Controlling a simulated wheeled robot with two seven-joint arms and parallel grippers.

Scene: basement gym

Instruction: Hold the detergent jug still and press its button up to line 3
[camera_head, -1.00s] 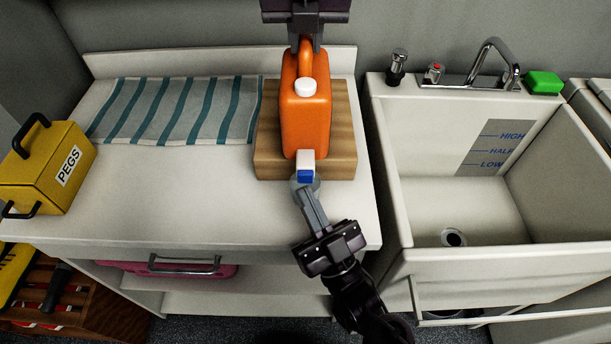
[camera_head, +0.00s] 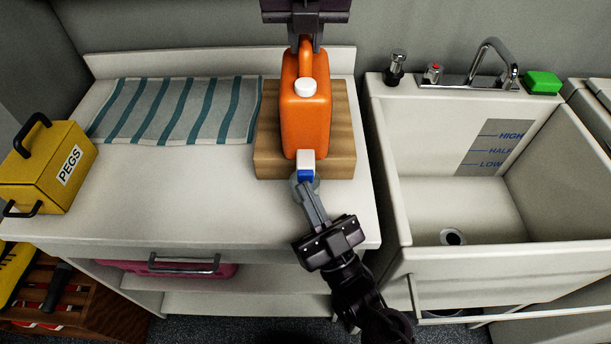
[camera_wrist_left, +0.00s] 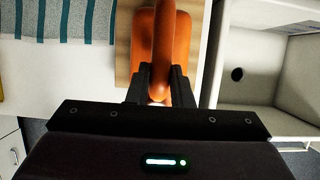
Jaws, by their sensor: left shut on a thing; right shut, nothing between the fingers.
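A sink (camera_head: 460,205) with a faucet and a green block (camera_head: 543,82) is to the right. The counter's middle is clear.

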